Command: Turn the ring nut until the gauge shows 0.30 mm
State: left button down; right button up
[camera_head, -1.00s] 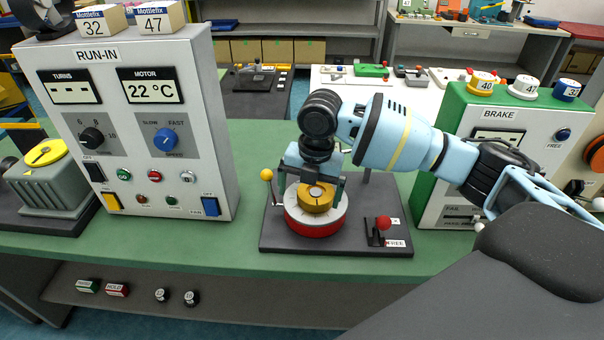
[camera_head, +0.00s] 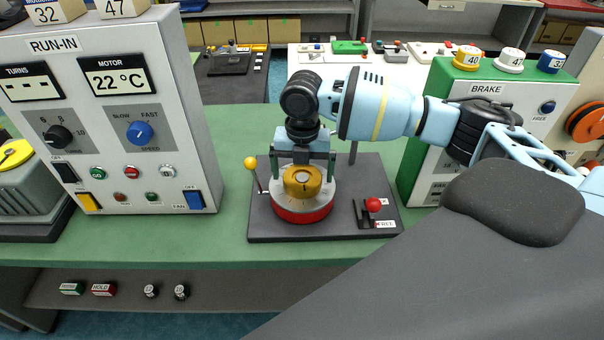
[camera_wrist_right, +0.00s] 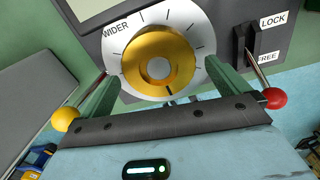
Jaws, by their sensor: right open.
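The ring nut (camera_head: 302,180) is a gold ring on a white dial above a red base, on a dark plate. In the right wrist view the ring nut (camera_wrist_right: 159,64) shows a dark mark at its lower edge, and the dial (camera_wrist_right: 190,23) carries tick marks and the word WIDER. My right gripper (camera_head: 303,172) is open, its green fingers on either side of the nut; I cannot tell whether they touch it. A lever with a red ball (camera_head: 373,204) stands by the LOCK and FREE labels, its setting unclear. No gauge reading is legible. My left gripper is out of view.
A lever with a yellow ball (camera_head: 250,162) stands left of the nut. The grey RUN-IN box (camera_head: 170,95) is at the left, and the green BRAKE box (camera_head: 440,90) at the right. The green bench top (camera_head: 235,255) is clear in front.

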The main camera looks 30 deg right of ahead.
jog(key=shift+f, duration=0.7)
jog(key=c, duration=0.9)
